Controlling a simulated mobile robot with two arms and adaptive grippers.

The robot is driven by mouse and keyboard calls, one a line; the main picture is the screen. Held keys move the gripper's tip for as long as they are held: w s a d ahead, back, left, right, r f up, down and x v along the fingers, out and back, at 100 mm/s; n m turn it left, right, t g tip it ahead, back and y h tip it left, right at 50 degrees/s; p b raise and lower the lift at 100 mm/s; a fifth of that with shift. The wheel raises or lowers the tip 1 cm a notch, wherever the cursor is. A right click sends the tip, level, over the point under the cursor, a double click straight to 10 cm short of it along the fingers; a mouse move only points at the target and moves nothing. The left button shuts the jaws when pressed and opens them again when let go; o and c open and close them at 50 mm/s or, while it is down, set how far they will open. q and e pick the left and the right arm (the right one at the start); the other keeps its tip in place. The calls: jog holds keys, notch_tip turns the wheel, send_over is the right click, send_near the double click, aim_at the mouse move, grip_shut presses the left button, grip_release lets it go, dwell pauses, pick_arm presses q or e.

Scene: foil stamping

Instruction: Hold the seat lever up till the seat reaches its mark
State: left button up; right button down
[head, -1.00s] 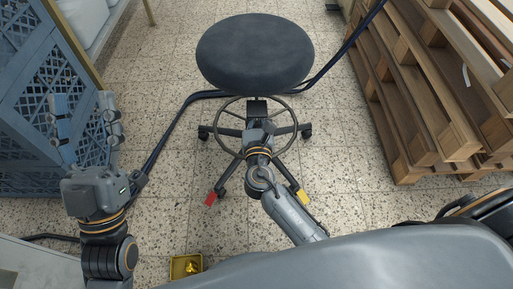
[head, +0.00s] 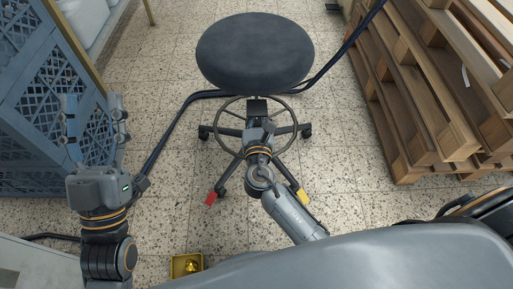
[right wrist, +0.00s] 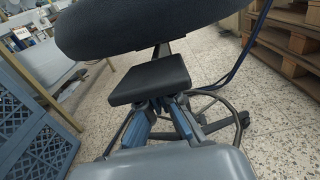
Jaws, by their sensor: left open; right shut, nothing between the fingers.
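The round dark seat (head: 255,50) of a stool stands ahead of me, above a steel foot ring and a castered base. It also fills the top of the right wrist view (right wrist: 150,22). The seat lever, a flat black paddle (right wrist: 150,79), sticks out below the seat. It shows small in the head view (head: 257,107). My right gripper (head: 263,128) is shut and empty, with its fingers under the paddle in the right wrist view; I cannot tell whether they touch it. My left gripper (head: 93,115) is open and empty, away at the left. I see no seat mark.
Blue crates (head: 40,110) stand at the left, close behind my left gripper. Wooden pallets (head: 430,100) are stacked at the right. A dark cable (head: 170,130) runs across the floor behind the stool. A small yellow bin (head: 187,266) lies at the front. Tiled floor is open around the stool.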

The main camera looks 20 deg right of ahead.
pick_arm(q)
jog(key=shift+w+f+g+y+p, duration=0.3)
jog(key=shift+w+f+g, duration=0.55)
jog(key=shift+f, duration=0.2)
pick_arm(e)
jog(key=shift+r, duration=0.45)
pick_arm(q)
jog(key=shift+w+f+g+p, duration=0.15)
jog(key=shift+w+f+g, duration=0.1)
jog(key=shift+f+g, duration=0.25)
jog(key=shift+w+f+g+p, duration=0.15)
jog(key=shift+w+f+g, duration=0.15)
jog(key=shift+f, duration=0.25)
pick_arm(e)
jog(key=shift+r, duration=0.25)
pick_arm(q)
jog(key=shift+w+f+g+y+p, duration=0.2)
jog(key=shift+f+g+y, duration=0.15)
jog(key=shift+f, duration=0.3)
jog(key=shift+w+f+g+y+p, duration=0.15)
jog(key=shift+f+g+y, duration=0.2)
jog(key=shift+f, duration=0.3)
pick_arm(e)
jog(key=shift+r, duration=0.3)
